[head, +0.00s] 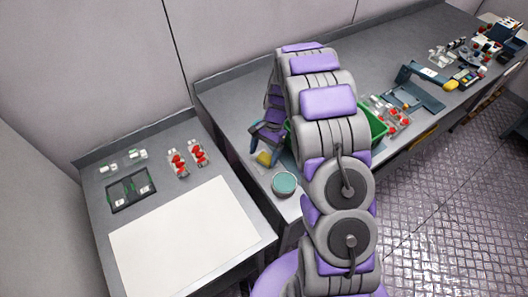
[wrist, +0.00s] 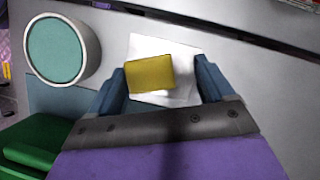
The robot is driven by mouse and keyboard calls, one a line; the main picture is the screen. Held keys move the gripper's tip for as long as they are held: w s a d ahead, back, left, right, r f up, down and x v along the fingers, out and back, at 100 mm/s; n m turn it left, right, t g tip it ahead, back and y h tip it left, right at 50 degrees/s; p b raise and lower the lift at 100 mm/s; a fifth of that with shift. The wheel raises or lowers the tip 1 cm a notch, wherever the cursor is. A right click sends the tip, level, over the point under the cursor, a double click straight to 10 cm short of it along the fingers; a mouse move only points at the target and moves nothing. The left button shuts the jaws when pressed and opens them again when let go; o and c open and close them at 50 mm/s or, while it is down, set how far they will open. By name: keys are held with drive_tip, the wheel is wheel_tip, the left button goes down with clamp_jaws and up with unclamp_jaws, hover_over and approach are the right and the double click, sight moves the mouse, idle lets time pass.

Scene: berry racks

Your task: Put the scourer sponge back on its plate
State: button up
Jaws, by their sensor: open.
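The yellow scourer sponge (wrist: 151,73) lies on a white square plate (wrist: 182,96) in the wrist view. It sits toward the left part of the plate, slightly turned. In the head view the sponge (head: 264,159) shows small on the grey bench, beside my gripper (head: 268,133).
A round teal-topped dish (head: 284,184) stands on the bench close by, at upper left in the wrist view (wrist: 56,49). A green crate (head: 378,123) is partly hidden behind my arm. A lower table (head: 250,240) with a white sheet (head: 185,240) is at left.

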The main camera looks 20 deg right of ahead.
drive_tip(key=p+v, duration=0.2)
drive_tip(key=v, duration=1)
drive_tip(key=s+a+r+n+h, duration=0.2)
drive_tip(key=s+a+r+n, duration=0.15)
drive_tip(key=s+r, duration=1.1)
drive_tip(key=s+n+t+h, duration=0.1)
drive_tip(key=s+n, duration=0.5)
drive_tip(key=s, duration=1.7)
drive_tip(key=shift+s+a+h, duration=0.2)
drive_tip(key=shift+a+h, duration=0.1)
drive_tip(key=shift+a, duration=0.1)
